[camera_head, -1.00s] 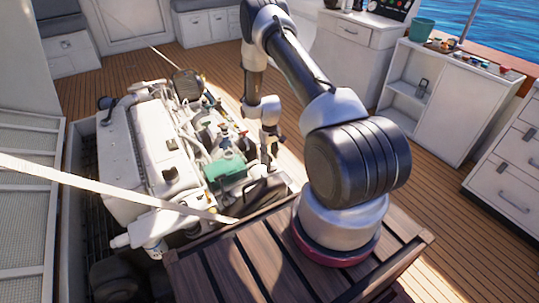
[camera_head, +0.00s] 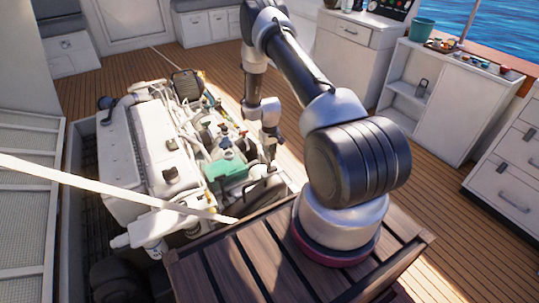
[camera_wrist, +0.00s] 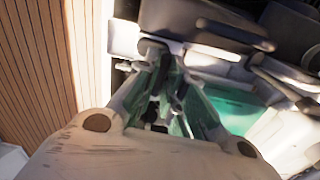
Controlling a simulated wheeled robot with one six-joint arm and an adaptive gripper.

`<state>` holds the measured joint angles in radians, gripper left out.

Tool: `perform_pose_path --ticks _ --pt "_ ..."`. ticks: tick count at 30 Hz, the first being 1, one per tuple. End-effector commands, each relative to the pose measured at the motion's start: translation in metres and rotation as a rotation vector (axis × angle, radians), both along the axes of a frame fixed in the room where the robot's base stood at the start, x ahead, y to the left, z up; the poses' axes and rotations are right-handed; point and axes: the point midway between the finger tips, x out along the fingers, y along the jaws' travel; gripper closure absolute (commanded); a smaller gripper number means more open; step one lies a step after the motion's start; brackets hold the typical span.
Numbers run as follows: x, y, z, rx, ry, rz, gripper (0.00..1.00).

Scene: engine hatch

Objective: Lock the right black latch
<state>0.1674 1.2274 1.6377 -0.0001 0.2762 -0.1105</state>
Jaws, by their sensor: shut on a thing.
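My gripper (camera_head: 270,158) points down at the near right side of the engine, just right of the green box (camera_head: 226,170). In the wrist view my gripper (camera_wrist: 160,62) has its fingers close together on a small dark part, which I take to be the right black latch. The fingers hide most of that part, and its exact position cannot be told. The green box also shows in the wrist view (camera_wrist: 228,112), to the right of the fingers. A large dark piece (camera_wrist: 195,18) lies beyond the fingertips.
The white engine (camera_head: 145,150) fills the open hatch on the left. A pale bar (camera_head: 110,187) slants across the hatch's near end. The slatted wooden surface (camera_head: 225,265) is in front. Wooden deck (camera_head: 350,130) lies free to the right, before white cabinets (camera_head: 445,110).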

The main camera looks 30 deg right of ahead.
Motion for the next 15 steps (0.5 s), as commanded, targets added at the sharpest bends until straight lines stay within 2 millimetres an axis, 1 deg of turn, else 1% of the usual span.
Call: perform_pose_path --ticks 8,15 --pt "-0.0002 -0.0001 0.0002 0.0 0.001 -0.185 1.0" --pt "-0.0003 0.0 0.0002 0.0 0.001 -0.412 1.0"
